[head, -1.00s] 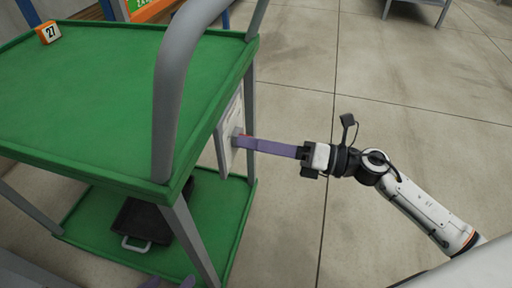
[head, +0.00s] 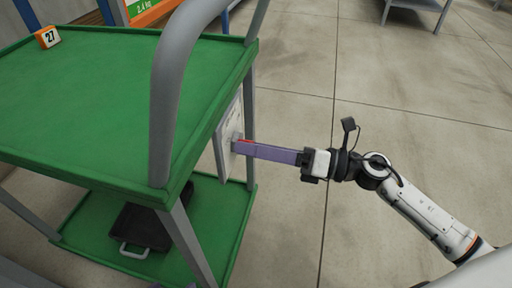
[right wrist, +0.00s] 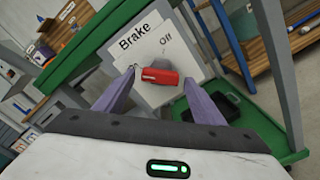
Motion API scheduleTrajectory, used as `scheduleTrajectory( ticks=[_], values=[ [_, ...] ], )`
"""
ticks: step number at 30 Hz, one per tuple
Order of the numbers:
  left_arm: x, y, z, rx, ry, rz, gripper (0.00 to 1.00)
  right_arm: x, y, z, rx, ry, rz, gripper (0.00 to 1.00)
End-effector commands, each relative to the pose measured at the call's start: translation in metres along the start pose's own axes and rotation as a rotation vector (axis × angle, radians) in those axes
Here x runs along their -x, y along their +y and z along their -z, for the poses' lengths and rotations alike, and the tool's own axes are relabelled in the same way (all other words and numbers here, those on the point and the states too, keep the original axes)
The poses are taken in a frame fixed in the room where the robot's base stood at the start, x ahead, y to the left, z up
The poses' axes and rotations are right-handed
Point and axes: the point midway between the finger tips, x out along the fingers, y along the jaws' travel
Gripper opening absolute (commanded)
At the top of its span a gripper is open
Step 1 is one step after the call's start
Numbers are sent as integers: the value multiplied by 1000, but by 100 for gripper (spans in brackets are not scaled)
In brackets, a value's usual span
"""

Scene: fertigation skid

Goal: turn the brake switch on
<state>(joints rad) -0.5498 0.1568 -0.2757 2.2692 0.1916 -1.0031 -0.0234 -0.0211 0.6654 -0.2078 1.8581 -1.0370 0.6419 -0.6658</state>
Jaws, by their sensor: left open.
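The brake switch is on a white panel (head: 229,135) on the cart's side. Its red-ended handle (right wrist: 160,76) sits on a grey body in the right wrist view, below the words "Brake" and "Off"; another label at the left is partly hidden by a finger. My right gripper (head: 238,146) reaches the panel from the right. In the right wrist view its purple fingers (right wrist: 159,78) are apart, one either side of the red handle, with gaps showing. My left gripper (head: 172,286) barely shows at the bottom edge, away from the panel.
The green cart (head: 105,100) has a grey rail (head: 168,95) near the panel and a lower shelf with a black case (head: 143,228). An orange block marked 27 (head: 47,37) stands on top.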

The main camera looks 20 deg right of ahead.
Motion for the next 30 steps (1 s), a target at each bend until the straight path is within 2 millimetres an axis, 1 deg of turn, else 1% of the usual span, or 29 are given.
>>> scheduleTrajectory(
  ticks=[5, 8, 11, 18, 21, 25, 30],
  values=[
    [0, 0, 0, 0, 2, 0, 58, 0, 0, 0, -2, 0, -1, 63],
    [0, 0, 1, 0, 3, 1, 58, 6, 0, 0, -4, -1, 0, 63],
    [1, 0, 3, 0, 9, 2, 58, 20, 0, 1, -5, 1, 2, 63],
    [5, -2, 8, 4, 26, 9, 58, 68, 0, 1, -6, 1, 3, 63],
    [6, -2, 7, 9, 32, 13, 58, 85, 0, 1, -5, 1, 2, 63],
    [6, -2, 2, 15, 27, 16, 58, 98, 0, 0, -2, 0, 1, 63],
    [6, -3, 2, 18, 31, 19, 58, 104, 0, 0, -1, 0, -1, 63]
  ],
)
